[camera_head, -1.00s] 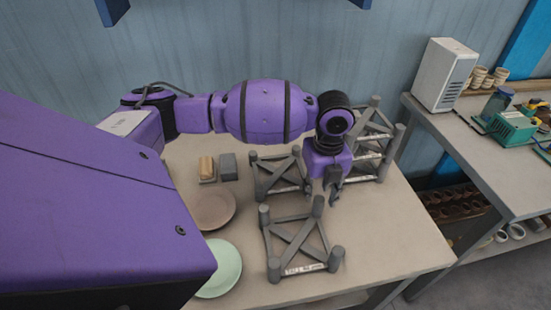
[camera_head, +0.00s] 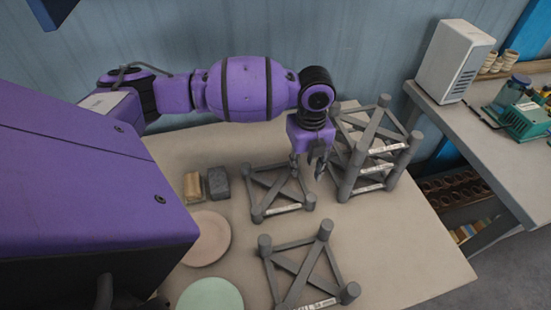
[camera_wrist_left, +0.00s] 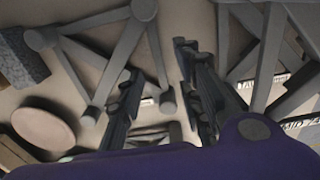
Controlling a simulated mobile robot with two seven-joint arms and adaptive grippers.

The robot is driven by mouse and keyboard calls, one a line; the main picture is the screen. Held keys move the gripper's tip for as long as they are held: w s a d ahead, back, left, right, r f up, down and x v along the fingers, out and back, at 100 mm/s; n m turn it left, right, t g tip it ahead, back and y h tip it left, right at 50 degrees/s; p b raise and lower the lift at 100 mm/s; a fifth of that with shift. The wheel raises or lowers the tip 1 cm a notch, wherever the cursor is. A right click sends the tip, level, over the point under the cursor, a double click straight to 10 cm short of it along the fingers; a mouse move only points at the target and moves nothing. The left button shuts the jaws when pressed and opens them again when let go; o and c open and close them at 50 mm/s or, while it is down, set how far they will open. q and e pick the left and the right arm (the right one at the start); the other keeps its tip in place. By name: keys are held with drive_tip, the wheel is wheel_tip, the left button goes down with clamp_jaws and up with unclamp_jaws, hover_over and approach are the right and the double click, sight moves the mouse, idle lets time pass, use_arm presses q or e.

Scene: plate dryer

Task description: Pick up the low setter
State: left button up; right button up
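Several grey setters with corner posts and crossed bars are on the table (camera_head: 400,285); their labels are too small to read surely, so I cannot tell which is the low one. A short single setter (camera_head: 283,189) stands in the middle. A stack of setters (camera_head: 372,150) stands at its right. Another setter (camera_head: 304,265) with taller posts stands in front. My left gripper (camera_head: 307,170) points down at the right back side of the middle setter, beside the stack. In the left wrist view its two fingers (camera_wrist_left: 158,85) are apart with nothing gripped. My right gripper is not in view.
A pinkish plate (camera_head: 207,240) and a pale green plate (camera_head: 210,296) lie at the left. A tan block (camera_head: 193,187) and a grey block (camera_head: 218,183) sit behind them. The table's right front part is clear. A second bench (camera_head: 490,160) stands at the right.

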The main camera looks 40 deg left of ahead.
sight(302, 181)
use_arm(q)
wheel_tip(302, 181, down, 6)
drive_tip(key=shift+f, duration=0.15)
drive_tip(key=shift+c, duration=0.5)
drive_tip(key=shift+a, duration=0.1)
clamp_jaws()
